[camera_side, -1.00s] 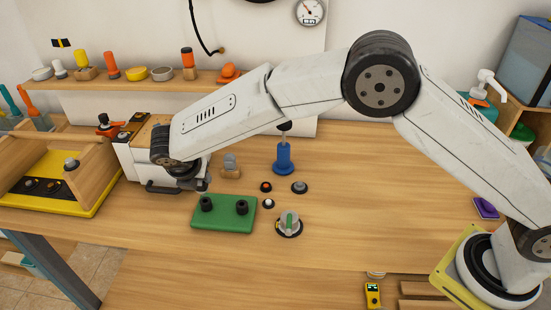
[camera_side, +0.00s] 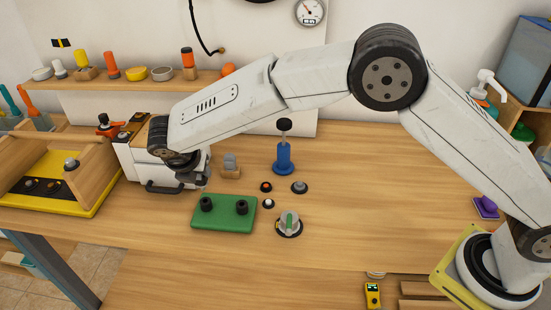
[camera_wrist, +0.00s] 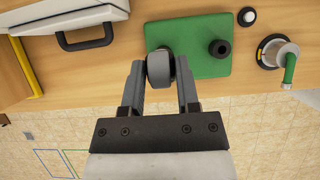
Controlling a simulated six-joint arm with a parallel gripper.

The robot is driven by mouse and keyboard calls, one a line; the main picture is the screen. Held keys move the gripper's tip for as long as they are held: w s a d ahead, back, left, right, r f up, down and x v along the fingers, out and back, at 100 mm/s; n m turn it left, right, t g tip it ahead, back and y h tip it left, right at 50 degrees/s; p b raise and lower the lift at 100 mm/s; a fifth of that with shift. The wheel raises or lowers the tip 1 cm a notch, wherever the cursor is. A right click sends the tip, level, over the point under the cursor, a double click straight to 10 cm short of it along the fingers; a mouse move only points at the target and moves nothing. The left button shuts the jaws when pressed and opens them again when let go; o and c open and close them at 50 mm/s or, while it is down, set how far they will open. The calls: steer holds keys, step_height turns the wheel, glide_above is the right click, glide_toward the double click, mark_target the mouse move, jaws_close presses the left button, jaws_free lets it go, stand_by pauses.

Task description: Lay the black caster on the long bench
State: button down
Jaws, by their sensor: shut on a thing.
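In the side view my gripper (camera_side: 196,178) is above the bench, left of and behind the green plate; the caster cannot be made out clearly there. The long bench (camera_side: 380,200) is the wide wooden top under the arm; its wood also shows in the wrist view (camera_wrist: 70,75). Any gap between caster and bench is hard to judge.
A green plate (camera_side: 222,225) with two black knobs lies in front of my gripper. A white box with a dark handle (camera_side: 163,188) stands at left. The bench's right part is clear.

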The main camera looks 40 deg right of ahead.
steer(key=s+d+f+m+g+y, duration=0.1)
steer(key=s+d+m+g, duration=0.4)
steer(key=d+m, duration=0.8)
steer(key=s+d+f+m+g+y, duration=0.1)
steer(key=s+d+m+g+y, duration=0.2)
steer(key=s+d+m, duration=0.6)
steer(key=d+m+g, duration=0.2)
steer(key=d+m, duration=0.2)
steer(key=shift+f+m, duration=0.2)
steer(key=shift+m, duration=0.2)
steer(key=shift+s, duration=0.1)
steer(key=s+a+r+n+h, duration=0.1)
steer(key=s+r+n, duration=0.3)
steer(key=s, duration=0.7)
steer(key=s+a+r+n+t+h, duration=0.1)
steer(key=s+r+n, duration=0.3)
steer(key=s, duration=0.7)
steer(key=shift+s+n+t+h, duration=0.35)
steer(key=shift+n+h, duration=0.15)
steer(key=shift+h, duration=0.4)
